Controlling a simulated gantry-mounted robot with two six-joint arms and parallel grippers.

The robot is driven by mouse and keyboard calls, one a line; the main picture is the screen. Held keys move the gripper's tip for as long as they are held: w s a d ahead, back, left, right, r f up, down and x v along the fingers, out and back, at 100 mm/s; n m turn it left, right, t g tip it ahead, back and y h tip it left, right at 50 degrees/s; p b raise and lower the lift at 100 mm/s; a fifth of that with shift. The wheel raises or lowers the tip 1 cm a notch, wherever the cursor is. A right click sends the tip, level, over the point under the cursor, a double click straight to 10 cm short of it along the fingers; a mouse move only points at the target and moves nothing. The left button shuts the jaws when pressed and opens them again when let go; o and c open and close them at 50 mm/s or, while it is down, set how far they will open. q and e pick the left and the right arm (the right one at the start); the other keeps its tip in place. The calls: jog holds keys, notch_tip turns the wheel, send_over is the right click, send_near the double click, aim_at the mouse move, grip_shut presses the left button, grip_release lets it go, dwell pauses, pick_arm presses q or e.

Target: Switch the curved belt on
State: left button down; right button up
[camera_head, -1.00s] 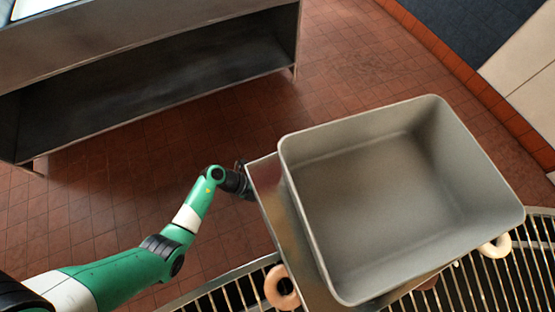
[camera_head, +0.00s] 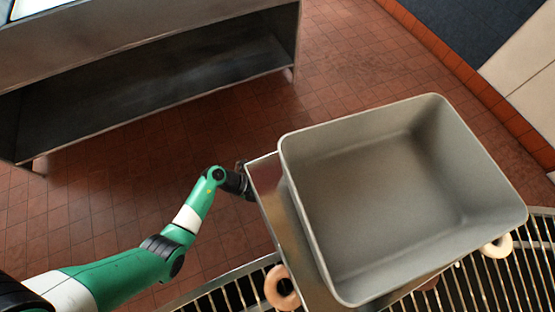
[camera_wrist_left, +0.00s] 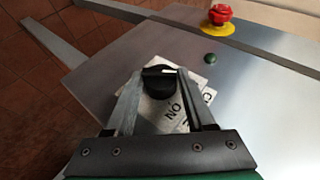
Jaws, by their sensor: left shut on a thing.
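In the left wrist view, my left gripper (camera_wrist_left: 160,80) is shut on a round black knob (camera_wrist_left: 158,86), with one finger on each side of it. The knob has a pale bar across its top. It sits on a pale, tilted-looking label plate (camera_wrist_left: 178,108) that reads ON on its visible part; other lettering is partly hidden by the right finger. In the head view, my left gripper (camera_head: 246,182) is at the left edge of the metal box and mostly hidden. The curved belt (camera_head: 226,299) shows as metal rollers along the bottom. My right gripper is not in view.
A red emergency button (camera_wrist_left: 220,15) on a yellow disc and a small dark green button (camera_wrist_left: 210,58) are near the knob. A large empty grey bin (camera_head: 390,190) stands above the belt. Pale rings (camera_head: 280,289) lie on the rollers. A steel table (camera_head: 150,90) stands at upper left.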

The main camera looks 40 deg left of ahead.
pick_arm(q)
jog(key=shift+f, duration=0.1)
jog(key=shift+s+f+t+h+b, duration=0.1)
jog(key=shift+f+t+h+b, duration=0.15)
jog(key=shift+t+h+b, duration=0.45)
jog(key=shift+a+f+m+t+h+b, duration=0.1)
jog(key=shift+m+t+h+b, duration=0.65)
jog(key=shift+b, duration=1.15)
jog(key=shift+f+m+t+h+b, duration=0.1)
jog(key=shift+m+t+h+b, duration=0.25)
jog(key=shift+t+b, duration=1.1)
jog(key=shift+r+g+b, duration=0.1)
jog(key=shift+g+b, duration=0.2)
jog(key=shift+b, duration=0.1)
jog(key=shift+c, duration=1.5)
grip_release()
